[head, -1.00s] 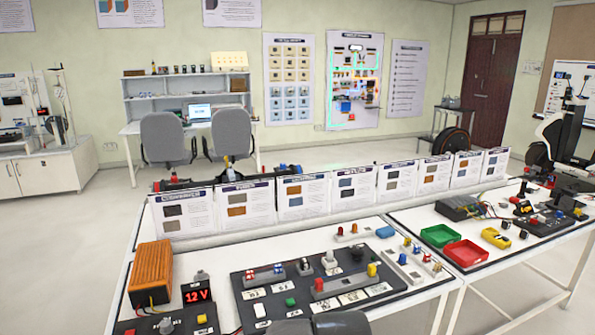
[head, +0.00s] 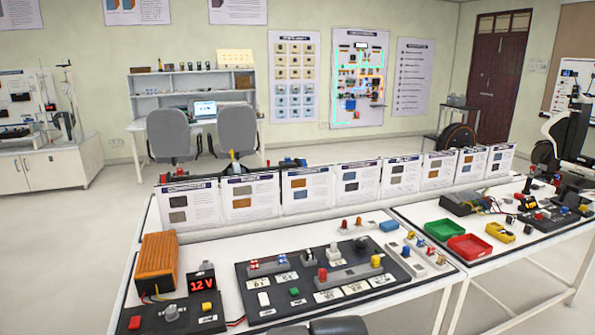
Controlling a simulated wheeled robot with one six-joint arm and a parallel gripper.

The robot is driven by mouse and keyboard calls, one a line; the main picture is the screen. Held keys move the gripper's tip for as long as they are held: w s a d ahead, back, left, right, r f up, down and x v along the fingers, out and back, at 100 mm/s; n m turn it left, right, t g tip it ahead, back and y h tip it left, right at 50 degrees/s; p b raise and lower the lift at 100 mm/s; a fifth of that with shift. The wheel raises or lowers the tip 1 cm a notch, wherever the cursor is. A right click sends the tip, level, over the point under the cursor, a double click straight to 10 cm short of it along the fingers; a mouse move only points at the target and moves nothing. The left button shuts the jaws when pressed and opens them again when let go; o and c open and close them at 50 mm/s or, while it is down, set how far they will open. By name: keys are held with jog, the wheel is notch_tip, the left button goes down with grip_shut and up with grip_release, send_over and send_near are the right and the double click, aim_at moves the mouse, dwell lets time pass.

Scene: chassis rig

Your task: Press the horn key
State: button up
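A black control panel (head: 397,270) lies on the white front table. It carries a white key (head: 264,299), a green key (head: 294,292), red and yellow knobs on a grey strip (head: 350,275), and several white labels. The labels are too small to read, so I cannot tell which one is the horn key. My gripper is not clearly in view. Only dark grey rounded parts, likely of my arm, show at the bottom edge in front of the panel, and no fingers can be made out.
An orange ribbed box (head: 158,262) and a red 12 V display (head: 202,286) stand left of the panel. A row of upright cards (head: 308,190) closes off the table's back. A green tray (head: 443,230) and red tray (head: 469,247) lie on the right table.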

grip_shut()
dwell(1.3)
